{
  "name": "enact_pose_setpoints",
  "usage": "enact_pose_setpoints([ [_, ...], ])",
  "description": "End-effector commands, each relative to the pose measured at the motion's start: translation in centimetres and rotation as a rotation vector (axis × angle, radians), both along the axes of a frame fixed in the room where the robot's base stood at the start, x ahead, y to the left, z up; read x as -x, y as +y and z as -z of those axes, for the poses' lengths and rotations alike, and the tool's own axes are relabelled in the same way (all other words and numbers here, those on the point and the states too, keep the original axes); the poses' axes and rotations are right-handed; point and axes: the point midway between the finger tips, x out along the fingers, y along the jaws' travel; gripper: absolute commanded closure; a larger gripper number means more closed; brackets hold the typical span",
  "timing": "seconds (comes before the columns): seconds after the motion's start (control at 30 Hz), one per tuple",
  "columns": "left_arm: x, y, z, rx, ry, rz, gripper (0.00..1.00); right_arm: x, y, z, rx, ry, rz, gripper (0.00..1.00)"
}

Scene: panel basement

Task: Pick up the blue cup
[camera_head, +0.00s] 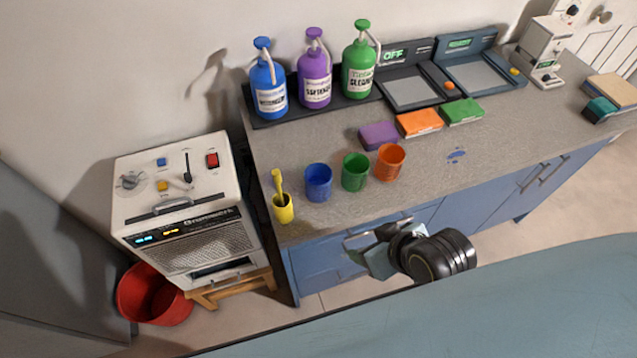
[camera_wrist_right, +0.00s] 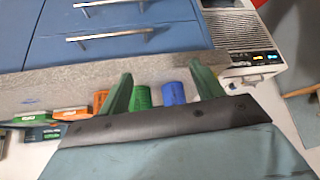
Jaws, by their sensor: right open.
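The blue cup (camera_head: 318,183) stands upright on the grey counter near its front edge, left of the green cup (camera_head: 355,172). In the right wrist view, which looks upside down, the blue cup (camera_wrist_right: 174,93) shows between the two green fingers, nearer the right-hand one. My right gripper (camera_head: 362,246) is open and empty. It is in front of the counter's front edge, to the right of and apart from the blue cup. It also shows in the right wrist view (camera_wrist_right: 163,88). My left gripper is not in view.
An orange cup (camera_head: 390,162) stands right of the green one. A yellow holder (camera_head: 284,208) with a brush-like tool stands left of the blue cup. Sponges (camera_head: 378,135) and pump bottles (camera_head: 315,80) are behind. The counter (camera_head: 430,185) is clear at the front right.

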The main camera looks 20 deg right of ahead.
Motion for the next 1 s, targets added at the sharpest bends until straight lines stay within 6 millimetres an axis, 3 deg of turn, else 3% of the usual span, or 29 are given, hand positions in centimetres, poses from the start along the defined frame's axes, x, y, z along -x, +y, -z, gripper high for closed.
enact_pose_setpoints([
  [0.3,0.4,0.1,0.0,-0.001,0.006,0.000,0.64,-5.4,2.6,-2.2,-0.100,-0.344,-0.032,0.34],
  [0.6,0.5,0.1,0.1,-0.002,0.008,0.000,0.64,-8.2,3.1,-3.5,-0.135,-0.569,-0.001,0.34],
  [1.0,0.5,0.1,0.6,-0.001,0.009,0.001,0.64,-14.2,4.6,-1.1,-0.138,-0.584,0.003,0.34],
])
